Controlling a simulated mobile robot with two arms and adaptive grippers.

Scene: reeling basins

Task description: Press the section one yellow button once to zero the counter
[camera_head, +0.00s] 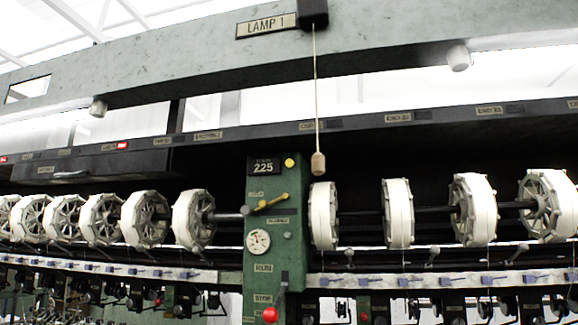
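A small round yellow button (289,162) sits near the top of a green control post (276,222) in the middle of the head view. Just left of it is the black counter (263,166), which reads 225. Neither of my grippers shows in this view, and nothing touches the button.
A pull cord with a wooden knob (318,163) hangs just right of the post, below the LAMP 1 sign (267,26). A brass lever (271,202), gauge (258,241) and red knob (270,314) are lower on the post. White reels (323,216) flank it.

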